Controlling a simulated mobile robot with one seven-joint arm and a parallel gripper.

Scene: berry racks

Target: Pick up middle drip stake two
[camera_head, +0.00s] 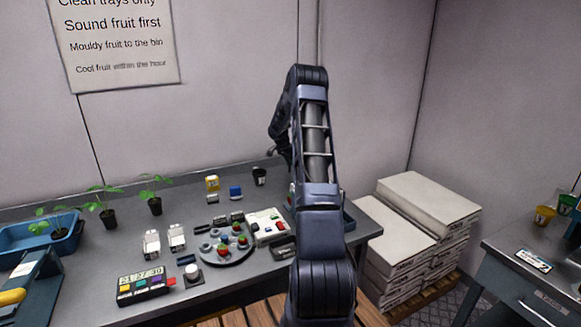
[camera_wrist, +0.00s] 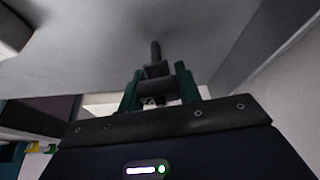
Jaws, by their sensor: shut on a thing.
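In the wrist view my gripper (camera_wrist: 158,88) has its two green fingers closed on a dark drip stake (camera_wrist: 155,62). The stake's thin stem points up and away past the fingertips, and a wider block sits between them. I cannot tell from its look which numbered stake it is. In the head view my arm stands upright in front of the bench's right end and hides the gripper and the stake.
The grey bench (camera_head: 110,262) holds potted seedlings (camera_head: 155,205), a blue tray (camera_head: 68,246), a round dark tray with coloured pieces (camera_head: 240,257), a white box (camera_head: 262,236) and a timer (camera_head: 145,289). Stacked white sacks (camera_head: 425,205) stand right of my arm; a second bench (camera_head: 500,258) is beyond.

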